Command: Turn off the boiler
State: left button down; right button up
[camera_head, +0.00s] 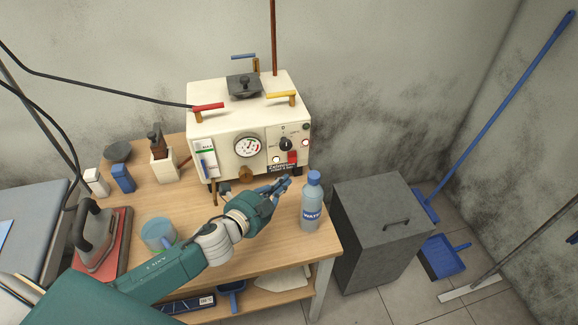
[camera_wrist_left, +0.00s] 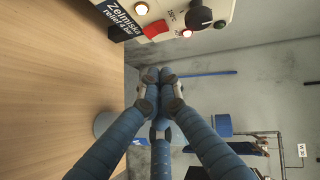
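The boiler (camera_head: 228,124) is a cream-white box on the wooden table, with a round gauge (camera_head: 247,147), a black knob (camera_head: 283,142) and a red switch (camera_head: 292,157) on its front. Small lamps by the knob look lit. The red switch (camera_wrist_left: 155,29) and knob (camera_wrist_left: 198,17) also show at the top of the left wrist view. My left gripper (camera_head: 283,186) is just in front of and below the boiler's lower right front, apart from the switch. In the left wrist view its blue fingers (camera_wrist_left: 152,75) are together with nothing between them. My right gripper is out of view.
A blue water bottle (camera_head: 312,203) stands right of my left gripper, near the table's right edge. An iron (camera_head: 93,240) and a clear jar (camera_head: 158,232) are at the left. A grey bin (camera_head: 378,238) stands right of the table (camera_head: 283,253).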

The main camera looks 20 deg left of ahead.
aim_at(295, 162)
pick_arm(q)
jog(key=w+a+f+p, duration=0.1)
jog(key=w+f, duration=0.1)
jog(key=w, duration=0.6)
jog(key=shift+w+f, duration=0.15)
jog(key=shift+f, duration=0.15)
jog(key=b, duration=0.3)
jog(key=f+m+t+b, duration=0.1)
jog(key=b, duration=0.3)
jog(key=shift+w+a+f, duration=0.2)
jog(key=shift+w+f, duration=0.05)
jog(key=shift+w, duration=0.15)
jog(key=shift+r, duration=0.3)
jog(key=shift+s, duration=0.1)
